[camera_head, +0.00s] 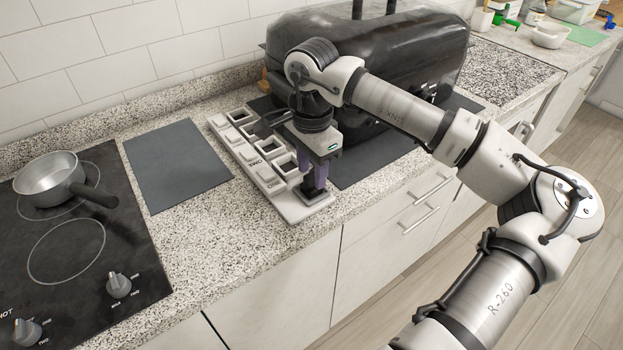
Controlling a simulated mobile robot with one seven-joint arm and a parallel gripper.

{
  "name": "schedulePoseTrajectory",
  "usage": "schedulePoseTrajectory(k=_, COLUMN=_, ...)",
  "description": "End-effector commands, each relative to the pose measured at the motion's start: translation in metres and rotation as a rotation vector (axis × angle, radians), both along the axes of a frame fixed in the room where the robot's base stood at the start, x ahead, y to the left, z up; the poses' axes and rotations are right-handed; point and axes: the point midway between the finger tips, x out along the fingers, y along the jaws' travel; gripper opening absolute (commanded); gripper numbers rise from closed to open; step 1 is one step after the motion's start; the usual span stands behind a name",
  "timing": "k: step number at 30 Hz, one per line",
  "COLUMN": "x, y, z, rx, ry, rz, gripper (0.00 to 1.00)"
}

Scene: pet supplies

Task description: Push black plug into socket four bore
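A long white socket board (301,213) lies on the granite counter, with square sockets and raised blocks in rows. The labels TWO and ONE seem to show on its near half; no label for socket four is readable. My gripper (314,184) points down over the board's near right end. A black plug (315,194) is between or just below the purple fingertips, low at the board there. Whether the fingers press on it is too small to tell. My wrist and hand hide part of the board's far right side.
A large black barrel-shaped appliance (400,50) stands close behind my gripper. A dark mat (177,165) lies left of the board. A pan (48,176) sits on the cooktop (110,225) at the left. The counter's front edge is close to the board's near end.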

Motion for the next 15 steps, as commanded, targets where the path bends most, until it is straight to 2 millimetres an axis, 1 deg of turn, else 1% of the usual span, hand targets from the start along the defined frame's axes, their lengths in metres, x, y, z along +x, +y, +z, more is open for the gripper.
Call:
schedulePoseTrajectory(k=4, x=-0.0003, y=0.0008, z=-0.0122, rx=0.001, ry=0.000, rz=0.001, gripper=0.40)
schedulePoseTrajectory(k=11, x=0.0000, y=0.0006, z=-0.0139, rx=0.000, ry=-0.001, rz=0.000, gripper=0.40)
schedulePoseTrajectory(k=15, x=0.0001, y=0.0007, z=-0.0137, rx=0.001, ry=-0.001, rz=0.000, gripper=0.22)
